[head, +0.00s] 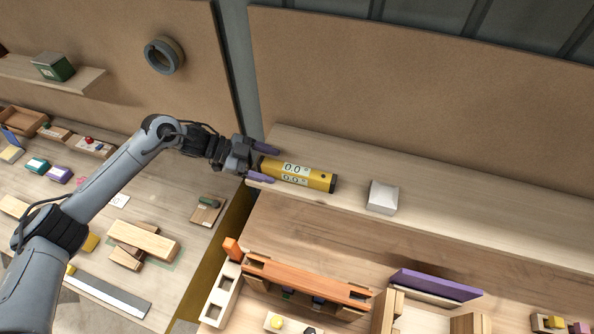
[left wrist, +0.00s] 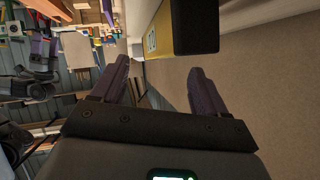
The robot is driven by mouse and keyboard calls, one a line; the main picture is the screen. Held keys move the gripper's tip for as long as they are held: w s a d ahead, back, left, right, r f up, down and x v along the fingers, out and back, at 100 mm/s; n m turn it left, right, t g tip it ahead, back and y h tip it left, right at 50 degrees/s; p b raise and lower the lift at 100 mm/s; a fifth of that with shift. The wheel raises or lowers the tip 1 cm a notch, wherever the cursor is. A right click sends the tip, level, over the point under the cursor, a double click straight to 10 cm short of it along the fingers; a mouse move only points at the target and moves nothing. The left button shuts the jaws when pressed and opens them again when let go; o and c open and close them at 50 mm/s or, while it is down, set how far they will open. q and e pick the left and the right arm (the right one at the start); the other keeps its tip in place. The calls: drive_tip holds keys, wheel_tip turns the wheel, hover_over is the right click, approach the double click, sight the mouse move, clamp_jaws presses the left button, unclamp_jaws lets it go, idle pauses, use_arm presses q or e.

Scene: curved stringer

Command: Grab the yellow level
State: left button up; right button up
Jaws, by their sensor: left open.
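The yellow level (head: 308,176) lies on the pale wooden shelf in the head view, with white number displays on it and black ends. My left gripper (head: 262,164) is at the level's left end, its purple fingers spread on either side of that end. In the left wrist view the level's black end and yellow body (left wrist: 185,28) show beyond the fingertips, and the open fingers (left wrist: 160,80) have nothing between them.
A white box (head: 382,197) stands on the shelf (head: 450,215) to the right of the level. A brown board wall (head: 420,95) rises behind. Below are an orange-brown wooden piece (head: 305,279) and a purple panel (head: 435,285). Wooden blocks (head: 143,240) lie on the left bench.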

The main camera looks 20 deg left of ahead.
sight(291, 169)
use_arm(q)
drive_tip(key=shift+w+d+f, duration=0.1)
drive_tip(key=shift+w+d, duration=0.05)
drive_tip(key=shift+d, duration=0.25)
drive_tip(key=p+x, duration=0.1)
drive_tip(key=x, duration=0.1)
drive_tip(key=p+x, duration=0.1)
drive_tip(key=shift+w+d+r, duration=0.2)
drive_tip(key=shift+w+d, duration=0.1)
drive_tip(key=shift+d, duration=0.15)
drive_tip(key=shift+w+d+f+p, duration=0.2)
drive_tip(key=shift+d+f+p, duration=0.15)
drive_tip(key=shift+d+f, duration=0.15)
drive_tip(key=c, duration=1.3)
drive_tip(key=shift+c, duration=0.2)
